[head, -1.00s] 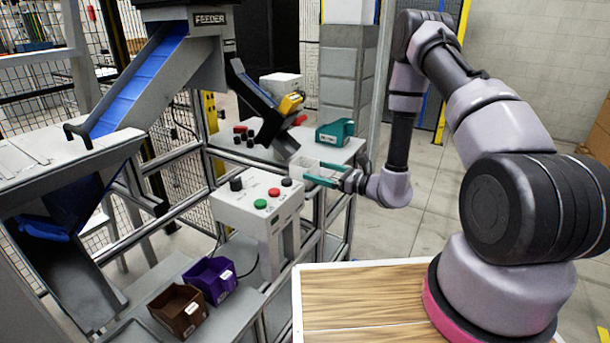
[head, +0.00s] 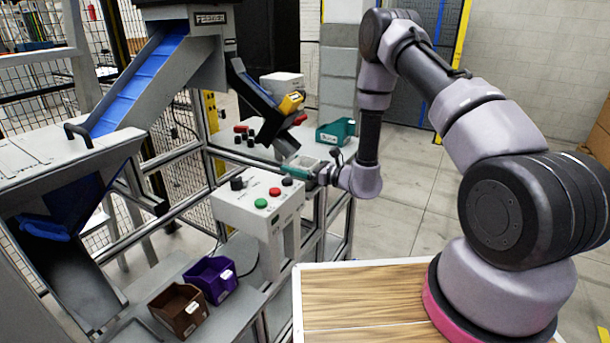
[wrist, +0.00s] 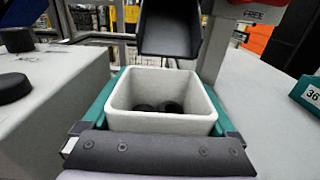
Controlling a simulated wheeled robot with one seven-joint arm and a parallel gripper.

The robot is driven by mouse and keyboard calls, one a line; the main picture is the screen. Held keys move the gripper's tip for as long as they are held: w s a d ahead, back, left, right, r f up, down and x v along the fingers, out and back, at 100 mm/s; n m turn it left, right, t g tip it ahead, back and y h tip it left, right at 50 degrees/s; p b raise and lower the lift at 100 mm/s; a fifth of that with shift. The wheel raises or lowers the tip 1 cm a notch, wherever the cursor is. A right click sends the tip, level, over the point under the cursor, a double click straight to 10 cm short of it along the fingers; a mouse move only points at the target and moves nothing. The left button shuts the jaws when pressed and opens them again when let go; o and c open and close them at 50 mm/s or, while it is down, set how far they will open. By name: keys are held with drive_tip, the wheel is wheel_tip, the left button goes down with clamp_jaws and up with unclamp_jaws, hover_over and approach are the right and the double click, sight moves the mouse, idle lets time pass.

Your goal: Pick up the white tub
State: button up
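The white tub (wrist: 162,121) stands upright in the middle of the wrist view, with several dark round pieces inside. In the head view the tub (head: 304,160) is small and partly hidden by my gripper (head: 303,171). In the wrist view the green fingers of my gripper (wrist: 163,100) lie along the tub's left and right sides, one on each side. They are very close to its walls. I see no clear gap, but cannot tell whether they press on it.
A dark chute (wrist: 170,28) ends just beyond and above the tub. A control box (head: 258,205) with buttons stands close on the left. A teal bin (head: 335,131) is at the right on the bench. Purple (head: 211,279) and brown (head: 179,309) bins sit lower left.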

drive_tip(key=c, duration=0.7)
drive_tip(key=shift+o, duration=0.2)
drive_tip(key=shift+r, duration=0.15)
drive_tip(key=shift+d+r, duration=0.1)
drive_tip(key=shift+r, duration=0.55)
drive_tip(key=v, duration=1.7)
drive_tip(key=shift+s+d+r, duration=0.15)
drive_tip(key=shift+r, duration=1.1)
drive_tip(key=shift+s+d+r, duration=0.15)
drive_tip(key=shift+d+r, duration=0.05)
drive_tip(key=shift+r, duration=1)
